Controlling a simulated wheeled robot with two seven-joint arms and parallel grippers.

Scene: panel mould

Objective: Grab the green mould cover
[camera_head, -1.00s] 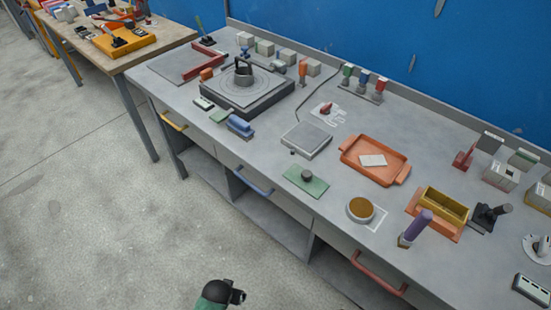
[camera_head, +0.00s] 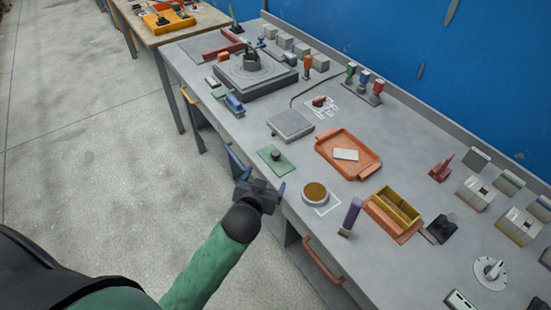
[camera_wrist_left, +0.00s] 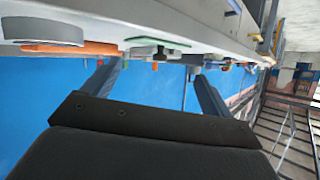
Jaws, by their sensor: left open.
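The green mould cover (camera_head: 268,161) is a flat green plate with a dark round knob, lying near the front edge of the grey bench. My left gripper (camera_head: 256,170) is open and empty, just in front of that bench edge, its two blue fingers spread either side of the cover's direction. In the left wrist view the picture is upside down. There the cover (camera_wrist_left: 158,42) shows edge-on with its knob, beyond and between the open fingers (camera_wrist_left: 158,90), apart from them. My right gripper is not in view.
A round pot with brown contents (camera_head: 315,193) stands right of the cover. A grey square plate (camera_head: 290,125) lies behind it, and an orange tray (camera_head: 322,146) sits to the back right. A red drawer handle (camera_head: 322,262) juts from the front.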

